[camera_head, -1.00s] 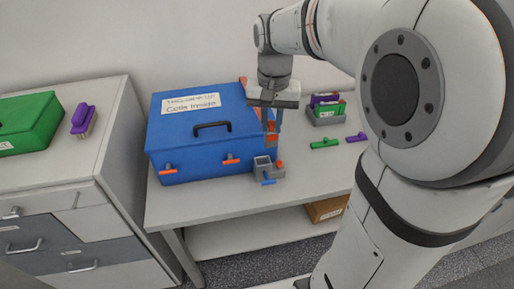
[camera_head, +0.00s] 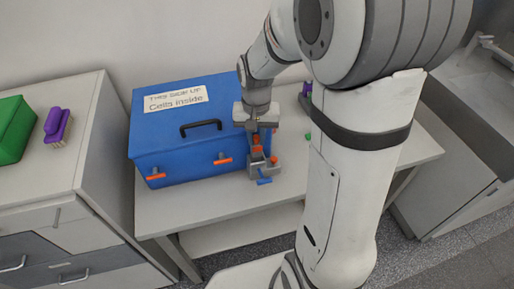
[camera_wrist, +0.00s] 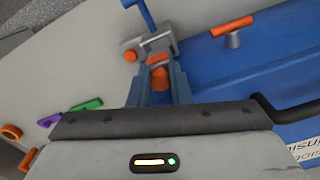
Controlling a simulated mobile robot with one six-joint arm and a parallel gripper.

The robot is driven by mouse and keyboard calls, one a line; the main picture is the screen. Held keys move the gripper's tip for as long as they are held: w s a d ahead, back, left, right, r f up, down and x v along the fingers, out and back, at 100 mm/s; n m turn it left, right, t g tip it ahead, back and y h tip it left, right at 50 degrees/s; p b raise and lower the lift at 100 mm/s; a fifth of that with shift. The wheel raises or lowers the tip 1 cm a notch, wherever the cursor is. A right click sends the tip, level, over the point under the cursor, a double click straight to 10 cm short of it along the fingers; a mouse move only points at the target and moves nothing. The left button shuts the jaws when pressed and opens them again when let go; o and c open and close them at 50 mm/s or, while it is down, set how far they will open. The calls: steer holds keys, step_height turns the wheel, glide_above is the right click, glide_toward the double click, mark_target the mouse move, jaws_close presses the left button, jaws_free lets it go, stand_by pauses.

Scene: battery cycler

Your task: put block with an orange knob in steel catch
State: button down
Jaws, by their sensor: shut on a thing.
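My gripper (camera_head: 255,148) points down at the front right of the blue box and is shut on a grey block with an orange knob (camera_wrist: 159,79). The block also shows between the fingers in the head view (camera_head: 257,156). The steel catch (camera_head: 260,171) stands on the table right below, with a blue lever and an orange knob on it. It shows just beyond the fingertips in the wrist view (camera_wrist: 150,45). The block is over the catch's socket or at its mouth; I cannot tell how deep it sits.
The blue box (camera_head: 170,140), with a black handle and orange latches, stands close behind and left of the catch. Purple (camera_wrist: 50,119) and green (camera_wrist: 87,105) pieces lie on the table. A side cabinet with a green box (camera_head: 14,128) is at left. The table's front is clear.

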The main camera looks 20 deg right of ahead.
mark_target(256, 144)
steer(key=shift+f, duration=2.6)
steer(key=shift+f, duration=0.1)
steer(key=c, duration=1.3)
jaws_free()
steer(key=shift+c, duration=0.2)
